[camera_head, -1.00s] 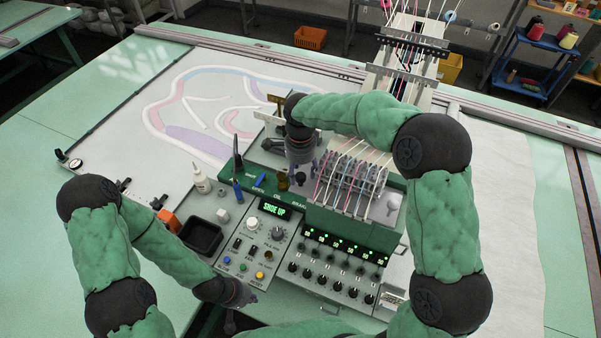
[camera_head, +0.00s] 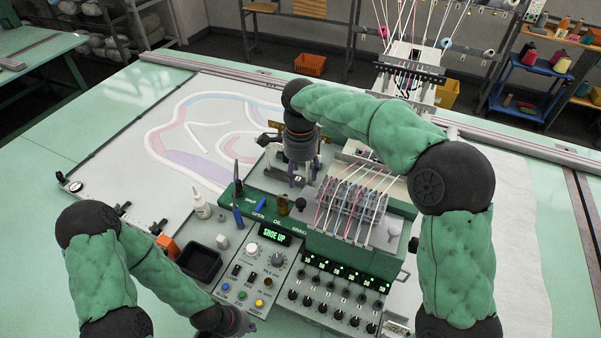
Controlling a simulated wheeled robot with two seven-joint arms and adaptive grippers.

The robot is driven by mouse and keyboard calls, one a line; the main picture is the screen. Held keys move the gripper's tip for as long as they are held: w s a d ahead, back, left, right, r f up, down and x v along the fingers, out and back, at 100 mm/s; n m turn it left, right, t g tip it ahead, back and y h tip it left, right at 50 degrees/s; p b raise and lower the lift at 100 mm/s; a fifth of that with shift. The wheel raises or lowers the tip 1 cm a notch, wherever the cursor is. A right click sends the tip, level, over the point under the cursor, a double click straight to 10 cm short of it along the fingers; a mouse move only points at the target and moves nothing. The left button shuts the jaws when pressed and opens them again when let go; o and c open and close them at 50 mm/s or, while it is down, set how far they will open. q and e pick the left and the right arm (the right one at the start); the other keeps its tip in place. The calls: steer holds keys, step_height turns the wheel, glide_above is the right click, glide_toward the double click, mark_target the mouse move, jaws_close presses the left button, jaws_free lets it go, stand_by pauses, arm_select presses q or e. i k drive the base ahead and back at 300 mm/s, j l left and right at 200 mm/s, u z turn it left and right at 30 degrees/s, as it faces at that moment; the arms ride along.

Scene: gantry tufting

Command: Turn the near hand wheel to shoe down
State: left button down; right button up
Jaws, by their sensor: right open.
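My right gripper (camera_head: 303,178) points down over the back of the green tufting head, fingers apart and empty. A small dark knob (camera_head: 300,203) stands just in front of it, apart from the fingers as far as I can tell. I cannot clearly make out the near hand wheel; the gripper and wrist hide part of the head. The green display (camera_head: 274,236) on the control panel reads "SHOE UP". My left gripper (camera_head: 240,326) is low at the panel's front edge, its fingers too unclear to read.
Strung threads (camera_head: 350,198) cross the head right of my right gripper.

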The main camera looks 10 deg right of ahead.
mark_target(413, 244)
steer(key=k, duration=1)
